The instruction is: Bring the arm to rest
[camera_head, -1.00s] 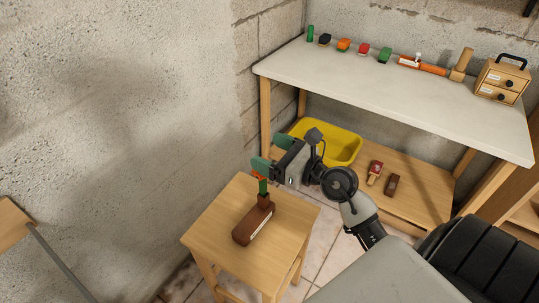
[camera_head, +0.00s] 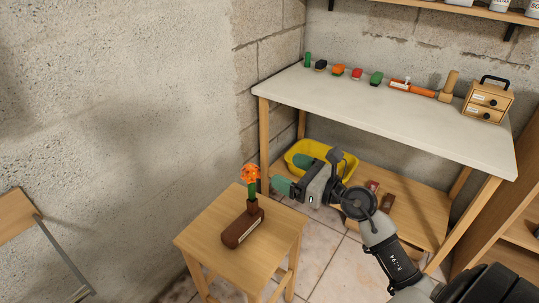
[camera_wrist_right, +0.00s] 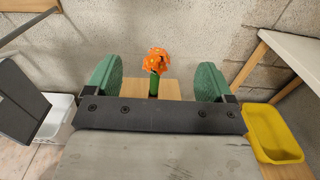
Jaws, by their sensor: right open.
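My right gripper (camera_head: 292,173) is open and empty, to the right of the small wooden stool in the head view. Its two green fingers stand wide apart in the right wrist view (camera_wrist_right: 158,82). A brown block plinth (camera_head: 243,226) with a pale label lies on the stool (camera_head: 205,240). A green stem rises from it, topped by an orange flower (camera_head: 250,173). The flower (camera_wrist_right: 156,60) also shows beyond the fingers in the right wrist view, apart from them. My left gripper is not in view.
A white-topped workbench (camera_head: 400,118) carries several small coloured blocks, a hammer-like tool and a wooden drawer box (camera_head: 487,100). On its lower shelf stands a yellow bin (camera_head: 345,168), partly behind my right gripper. A wall stands on the left.

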